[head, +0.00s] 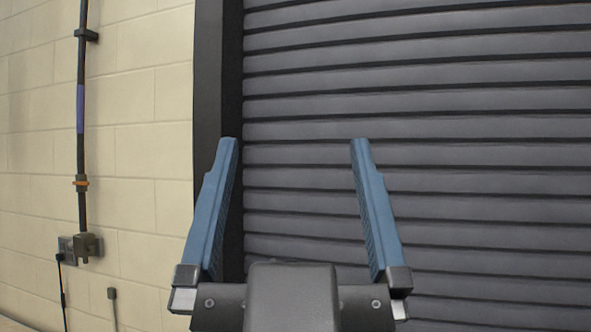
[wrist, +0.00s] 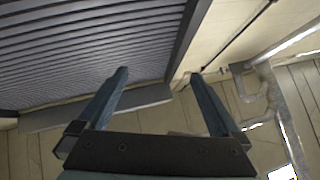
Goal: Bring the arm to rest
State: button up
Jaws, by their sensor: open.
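My gripper (head: 294,145) is in the lower middle of the head view, with its two blue fingers pointing up. The fingers stand wide apart, and nothing is between them. Behind them is a dark grey ribbed roller shutter (head: 470,140). My gripper also shows in the wrist view (wrist: 158,75), open and empty, with the shutter (wrist: 80,50) beyond it at the upper left. No mortar tub shows in either view.
A pale block wall (head: 140,130) is at the left, with a dark vertical pipe (head: 81,130) and a socket box (head: 80,247) on it. A black frame (head: 208,80) edges the shutter. The wrist view shows ducting (wrist: 245,85) at the right. No object touches the fingers.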

jog(key=shift+s+r+t, duration=0.3)
jog(key=shift+s+r, duration=0.25)
